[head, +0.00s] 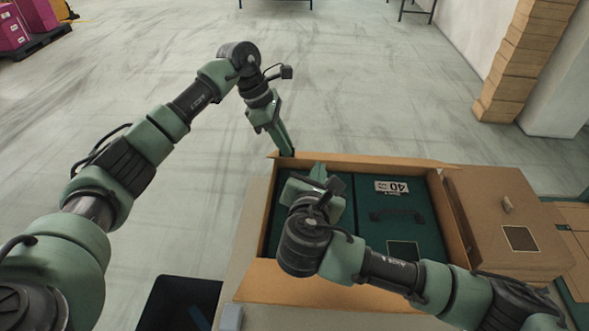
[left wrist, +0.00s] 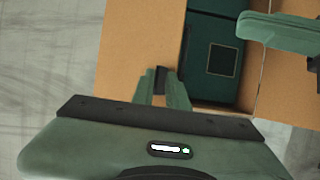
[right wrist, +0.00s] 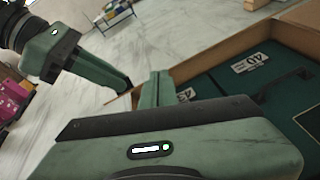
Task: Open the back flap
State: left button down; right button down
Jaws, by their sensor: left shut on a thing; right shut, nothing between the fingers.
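An open brown carton (head: 263,232) holds dark green shoe boxes (head: 395,212). Its back flap (head: 365,160) shows as a narrow raised strip along the far edge. My left gripper (head: 287,151) is at the left end of this flap, shut on its edge as far as I can see. In the left wrist view a broad cardboard panel (left wrist: 140,45) lies around its fingers (left wrist: 160,85). My right gripper (head: 325,172) is shut and empty above the left part of the carton. Its fingers also show in the right wrist view (right wrist: 155,88), near the carton's rim.
The front flap (head: 310,285) is folded outward toward me. A closed brown carton (head: 495,205) stands against the right side. A dark bin (head: 180,303) is at the lower left. A stack of cardboard (head: 530,55) stands at the back right. The floor behind the carton is clear.

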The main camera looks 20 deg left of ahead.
pick_arm(q)
jog(key=shift+w+a+f, duration=0.2)
jog(key=shift+f, duration=0.05)
pick_arm(e)
jog(key=s+a+f+n+g+y, duration=0.1)
jog(key=s+a+f+n, duration=0.25)
jog(key=s, duration=0.45)
jog(key=w+a, duration=0.3)
jog(key=w, duration=0.8)
jog(key=shift+f+n, duration=0.4)
jog(key=shift+n, duration=0.05)
jog(key=shift+s, duration=0.1)
